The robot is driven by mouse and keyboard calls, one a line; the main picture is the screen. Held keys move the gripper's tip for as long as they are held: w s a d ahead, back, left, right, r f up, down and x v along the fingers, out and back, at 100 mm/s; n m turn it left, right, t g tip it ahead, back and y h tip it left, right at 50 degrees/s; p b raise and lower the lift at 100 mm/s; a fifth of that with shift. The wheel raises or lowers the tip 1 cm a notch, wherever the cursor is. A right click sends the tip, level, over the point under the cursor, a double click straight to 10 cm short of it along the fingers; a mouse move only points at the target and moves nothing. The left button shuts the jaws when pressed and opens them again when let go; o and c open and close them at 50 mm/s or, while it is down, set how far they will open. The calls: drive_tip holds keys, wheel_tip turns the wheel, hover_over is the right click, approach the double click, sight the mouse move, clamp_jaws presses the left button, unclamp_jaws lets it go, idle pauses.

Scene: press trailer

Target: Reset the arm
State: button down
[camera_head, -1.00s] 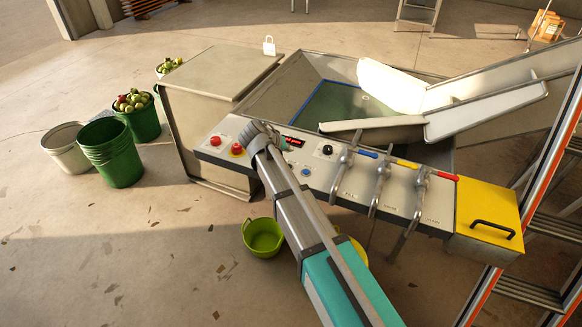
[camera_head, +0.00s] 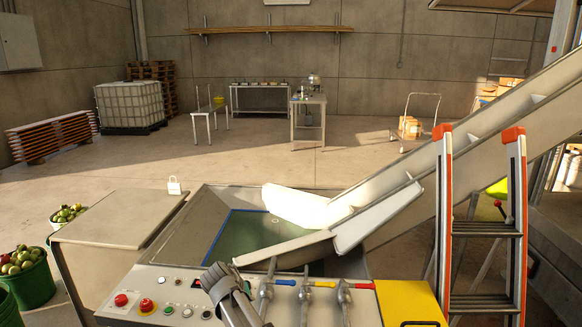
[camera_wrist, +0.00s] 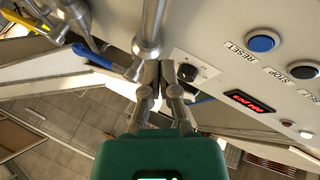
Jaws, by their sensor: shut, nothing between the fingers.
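My gripper (camera_head: 218,280) is over the control panel (camera_head: 110,312), its fingers closed together and empty. In the wrist view my gripper (camera_wrist: 160,72) is seen close up, its tips beside a black knob (camera_wrist: 188,72); I cannot tell whether they touch. A blue button labelled RESET (camera_wrist: 262,41) and a dark one labelled STOP (camera_wrist: 304,70) lie right of the knob. In the head view my arm hides part of the panel. Three levers with blue (camera_head: 285,282), yellow (camera_head: 323,284) and red (camera_head: 362,286) tips stand right of the gripper.
The metal basin (camera_head: 200,207) and sloping chute (camera_head: 400,170) lie behind the panel. An orange-and-grey ladder (camera_head: 515,220) stands at right. Green buckets of apples (camera_head: 35,285) are at left. Open floor (camera_head: 250,160) runs to tables and pallets at the back wall.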

drive_tip(key=s+d+r+m+g+y+p, duration=0.1)
drive_tip(key=s+d, duration=0.4)
drive_tip(key=d, duration=0.5)
drive_tip(key=s+d+r+m+g+y+p, duration=0.1)
drive_tip(key=s+d+g+p, duration=0.2)
drive_tip(key=d, duration=0.7)
drive_tip(key=s+d+r+m+g+y+p, duration=0.1)
drive_tip(key=s+d+r+y+p, duration=0.1)
drive_tip(key=s+d, duration=0.6)
drive_tip(key=shift+d+g+p, duration=0.4)
drive_tip(key=shift+d+p, duration=0.05)
drive_tip(key=shift+d, duration=0.5)
drive_tip(key=shift+s+a, duration=0.1)
